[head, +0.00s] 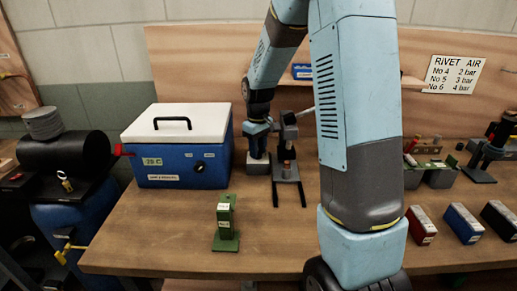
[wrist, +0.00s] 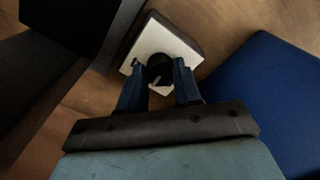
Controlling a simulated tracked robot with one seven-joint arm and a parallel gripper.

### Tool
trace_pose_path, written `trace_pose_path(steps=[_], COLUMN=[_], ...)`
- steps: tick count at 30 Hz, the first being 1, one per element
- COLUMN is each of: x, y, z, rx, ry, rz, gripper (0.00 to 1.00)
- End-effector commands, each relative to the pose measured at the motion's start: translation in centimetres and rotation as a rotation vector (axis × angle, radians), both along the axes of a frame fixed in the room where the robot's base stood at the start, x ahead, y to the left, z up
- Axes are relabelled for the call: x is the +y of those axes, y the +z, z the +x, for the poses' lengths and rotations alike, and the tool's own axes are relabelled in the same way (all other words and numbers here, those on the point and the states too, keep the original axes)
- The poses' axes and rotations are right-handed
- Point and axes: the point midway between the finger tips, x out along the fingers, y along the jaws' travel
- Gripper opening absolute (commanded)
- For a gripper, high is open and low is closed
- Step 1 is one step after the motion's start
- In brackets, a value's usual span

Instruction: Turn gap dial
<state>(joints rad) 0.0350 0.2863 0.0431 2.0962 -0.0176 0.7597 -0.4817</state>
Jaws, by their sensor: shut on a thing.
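The gap dial is a small black knob (wrist: 160,72) with a pale pointer mark, on top of a small white box (wrist: 165,38). In the wrist view my gripper (wrist: 159,65) has its blue fingers on either side of the knob, shut on it. In the head view my gripper (head: 258,147) points straight down over the small white box (head: 258,167), and the fingers hide the knob. The scale around the dial cannot be read.
A blue cooler (head: 185,160) with a white lid stands close left of my gripper. A dark forked stand (head: 288,170) is close on the right. A green gauge block (head: 225,225) stands nearer the front. Coloured boxes (head: 421,226) sit at the right.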

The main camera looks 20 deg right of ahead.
Motion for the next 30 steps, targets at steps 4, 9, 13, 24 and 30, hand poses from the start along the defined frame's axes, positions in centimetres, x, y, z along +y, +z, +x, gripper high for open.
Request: trace_pose_path(steps=[4,9,13,24,30], x=[0.0,0.04,0.08,0.04,0.05], y=[0.02,0.03,0.03,0.04,0.04], z=[0.02,0.03,0.02,0.03,0.04], rx=[0.0,-0.001,-0.001,-0.001,-0.001], ry=[-0.008,-0.054,-0.124,-0.449,-0.639], rz=[0.0,0.0,0.0,0.0,-0.001], gripper=[0.03,0.03,0.03,0.03,0.03])
